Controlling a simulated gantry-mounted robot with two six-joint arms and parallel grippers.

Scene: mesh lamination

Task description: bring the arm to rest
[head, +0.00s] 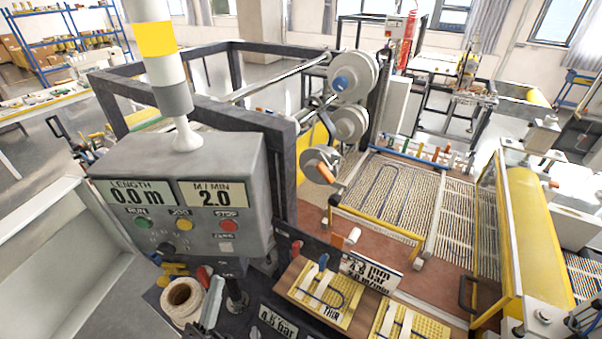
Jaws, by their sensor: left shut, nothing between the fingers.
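My left gripper (213,301) seems to be the slim grey part low in the head view, beside a roll of tape, though it is small and hard to make out. It is shut and holds nothing that I can see. The rest of my left arm cannot be told apart from the machine. My right gripper does not show.
A grey control box (235,215) with a light tower (160,55) stands close in front. The tape roll (183,300) lies below it. Yellow sample boards (320,293) lie at the front edge. The laminator bed (385,195) and a yellow roller (537,235) fill the right.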

